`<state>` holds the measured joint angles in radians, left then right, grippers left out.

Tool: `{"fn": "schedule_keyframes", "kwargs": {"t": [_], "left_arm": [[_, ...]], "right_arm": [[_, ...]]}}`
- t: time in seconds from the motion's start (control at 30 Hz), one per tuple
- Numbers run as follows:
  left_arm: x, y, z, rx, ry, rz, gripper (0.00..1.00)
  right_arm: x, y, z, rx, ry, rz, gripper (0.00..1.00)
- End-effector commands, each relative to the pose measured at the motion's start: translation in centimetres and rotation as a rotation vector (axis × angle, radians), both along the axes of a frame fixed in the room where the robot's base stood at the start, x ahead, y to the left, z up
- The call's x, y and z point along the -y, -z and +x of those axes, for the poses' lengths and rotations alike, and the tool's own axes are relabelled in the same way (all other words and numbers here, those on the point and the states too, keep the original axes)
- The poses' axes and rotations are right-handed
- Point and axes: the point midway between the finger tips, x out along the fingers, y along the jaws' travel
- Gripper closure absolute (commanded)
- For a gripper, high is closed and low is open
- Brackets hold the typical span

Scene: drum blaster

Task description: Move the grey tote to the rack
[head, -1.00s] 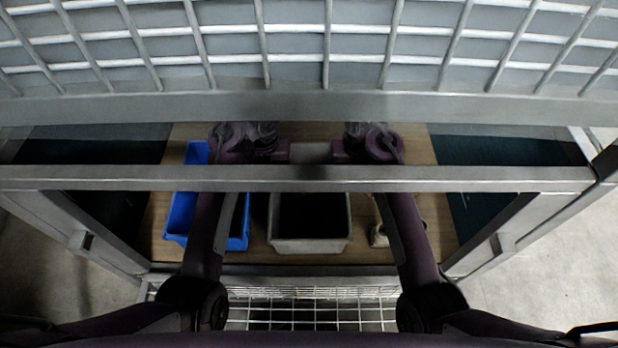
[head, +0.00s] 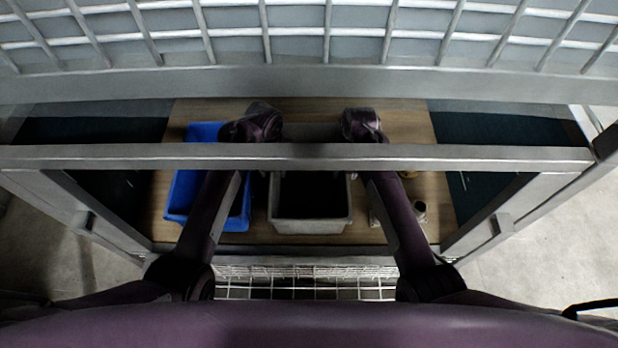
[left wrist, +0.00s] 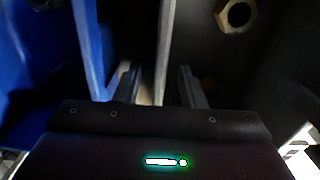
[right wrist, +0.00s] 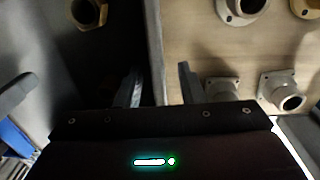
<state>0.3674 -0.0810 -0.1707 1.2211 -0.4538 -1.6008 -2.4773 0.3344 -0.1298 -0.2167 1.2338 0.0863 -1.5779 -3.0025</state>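The grey tote (head: 311,226) stands on the wooden table in the middle of the head view. Its dark inside holds a brass hex nut (left wrist: 237,15), which also shows in the right wrist view (right wrist: 88,13). My left gripper (left wrist: 156,78) is open, with one finger on each side of the tote's left wall (left wrist: 166,45). My right gripper (right wrist: 158,78) is open, with its fingers on either side of the tote's right wall (right wrist: 155,45). Gaps show between fingers and walls. In the head view the fingers are hidden or too dark to make out.
A blue tote (head: 181,204) stands close to the left of the grey one. Flanged metal fittings (right wrist: 285,97) lie on the table (head: 436,190) to the right. A grey frame bar (head: 300,157) and wire mesh (head: 320,35) cross in front of the view. Dark panels flank the table.

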Motion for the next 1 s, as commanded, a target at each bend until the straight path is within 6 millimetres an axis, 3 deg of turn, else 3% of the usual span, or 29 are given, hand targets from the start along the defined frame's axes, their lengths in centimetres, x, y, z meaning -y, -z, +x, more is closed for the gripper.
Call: {"fn": "schedule_keyframes", "kwargs": {"t": [0.33, 0.63, 1.0], "left_arm": [[-0.01, 0.39, 0.03, 0.001, 0.001, 0.0, 0.64], [-0.01, 0.37, 0.03, 0.001, 0.0, 0.0, 1.0], [0.01, 0.24, 0.1, 0.003, 0.0, 0.0, 1.0]], "right_arm": [[-0.05, 0.38, 0.02, 0.001, 0.0, 0.0, 0.65], [-0.05, 0.36, 0.02, 0.001, 0.0, 0.0, 1.0], [-0.07, 0.23, 0.09, 0.003, -0.001, 0.0, 1.0]]}}
